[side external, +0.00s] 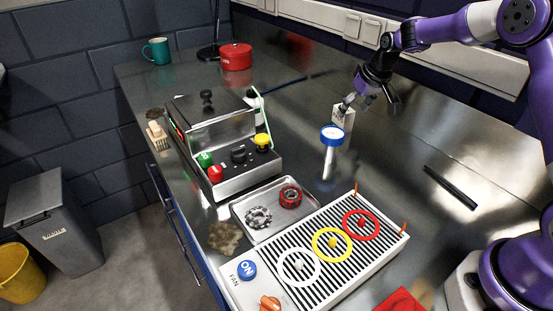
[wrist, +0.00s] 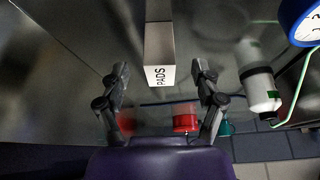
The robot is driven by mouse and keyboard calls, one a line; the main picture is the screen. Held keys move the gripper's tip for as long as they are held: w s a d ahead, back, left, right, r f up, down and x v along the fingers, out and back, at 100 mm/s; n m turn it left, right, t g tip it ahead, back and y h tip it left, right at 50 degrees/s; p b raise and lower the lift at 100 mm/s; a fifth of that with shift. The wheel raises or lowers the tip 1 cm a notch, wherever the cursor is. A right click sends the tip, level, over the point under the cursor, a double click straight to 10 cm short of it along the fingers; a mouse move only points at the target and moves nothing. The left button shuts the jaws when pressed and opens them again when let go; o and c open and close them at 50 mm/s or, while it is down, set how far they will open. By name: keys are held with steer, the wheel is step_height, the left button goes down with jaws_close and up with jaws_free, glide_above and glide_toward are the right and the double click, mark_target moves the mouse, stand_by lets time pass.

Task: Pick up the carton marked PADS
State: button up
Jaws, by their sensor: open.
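The carton marked PADS (wrist: 160,58) is a small white box with black lettering. In the wrist view it is upper centre, its printed end toward my gripper (wrist: 161,85). The two fingers are spread wide, one to each side of the carton's printed end, with a gap on both sides and nothing held.
A machine with coloured buttons (side external: 222,150), a metal tray (side external: 270,225) and a striped fan panel (side external: 320,250) lie nearer. A black bar (side external: 450,187) lies right. A red pot (side external: 236,57) is farther back.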

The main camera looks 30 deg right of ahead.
mark_target(346, 120)
steer(key=x, duration=0.6)
steer(key=shift+w+d+r, duration=0.1)
steer(key=shift+w, duration=0.1)
jaws_close()
